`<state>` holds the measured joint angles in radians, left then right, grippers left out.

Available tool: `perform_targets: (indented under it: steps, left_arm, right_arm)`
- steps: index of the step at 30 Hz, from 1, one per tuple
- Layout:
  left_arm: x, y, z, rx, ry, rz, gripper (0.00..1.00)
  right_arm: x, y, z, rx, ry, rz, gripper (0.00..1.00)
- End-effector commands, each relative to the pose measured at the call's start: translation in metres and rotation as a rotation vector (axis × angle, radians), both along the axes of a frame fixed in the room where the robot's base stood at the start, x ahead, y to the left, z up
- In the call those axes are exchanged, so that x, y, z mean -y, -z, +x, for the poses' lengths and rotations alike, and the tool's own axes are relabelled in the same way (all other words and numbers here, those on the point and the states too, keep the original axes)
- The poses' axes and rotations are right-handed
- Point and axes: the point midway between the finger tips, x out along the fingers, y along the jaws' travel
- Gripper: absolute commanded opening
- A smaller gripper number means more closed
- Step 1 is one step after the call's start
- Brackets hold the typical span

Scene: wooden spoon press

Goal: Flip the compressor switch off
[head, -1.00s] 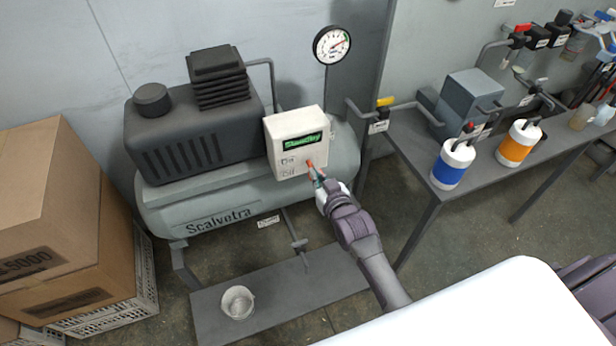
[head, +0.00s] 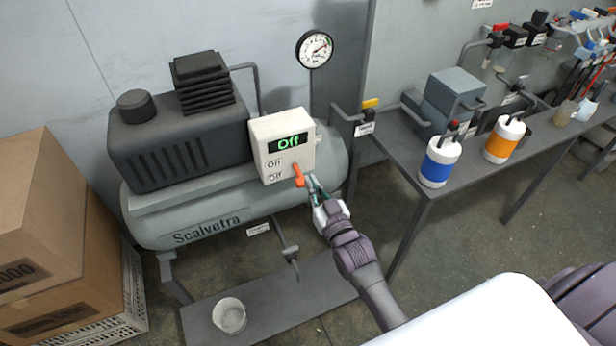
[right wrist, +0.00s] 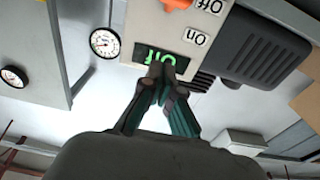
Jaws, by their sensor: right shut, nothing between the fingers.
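The compressor (head: 205,215) stands against the wall, with a cream control box (head: 262,140) on its front. The box's display (head: 288,143) reads "Off" in green. The orange switch lever (head: 298,174) angles downward beside the lower "Off" label; part of it shows at the top edge of the right wrist view (right wrist: 177,4). My right gripper (head: 312,183) is shut and empty, just right of the lever, with a small gap seeming to lie between them. In the right wrist view its fingertips (right wrist: 164,84) overlap the display. My left gripper is not in view.
A pressure gauge (head: 314,49) and a yellow-handled valve (head: 368,110) are to the right of the box. A grey bench (head: 412,175) holds blue and orange canisters. Cardboard boxes (head: 40,215) stand at left. A bucket (head: 229,316) sits on a low plate below.

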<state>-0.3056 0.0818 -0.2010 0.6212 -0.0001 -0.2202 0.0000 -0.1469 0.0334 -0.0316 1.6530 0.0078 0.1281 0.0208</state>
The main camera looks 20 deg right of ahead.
Motion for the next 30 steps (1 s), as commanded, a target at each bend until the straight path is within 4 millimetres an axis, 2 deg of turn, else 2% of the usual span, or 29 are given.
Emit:
perform_targets:
  steps: [1, 6, 12, 30]
  left_arm:
    - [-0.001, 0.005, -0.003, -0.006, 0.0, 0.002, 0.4]
    - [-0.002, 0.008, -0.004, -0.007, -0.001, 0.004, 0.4]
    - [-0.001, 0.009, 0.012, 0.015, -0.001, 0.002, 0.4]
    - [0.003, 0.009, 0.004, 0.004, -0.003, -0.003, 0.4]
  right_arm:
    - [0.001, 0.005, -0.014, -0.002, 0.0, 0.0, 0.0]
    - [0.002, 0.007, -0.047, 0.0, 0.0, 0.0, 0.0]
    - [0.003, 0.008, -0.068, 0.003, 0.001, 0.0, 0.0]
    - [0.003, 0.008, -0.072, 0.003, 0.001, -0.001, 0.0]
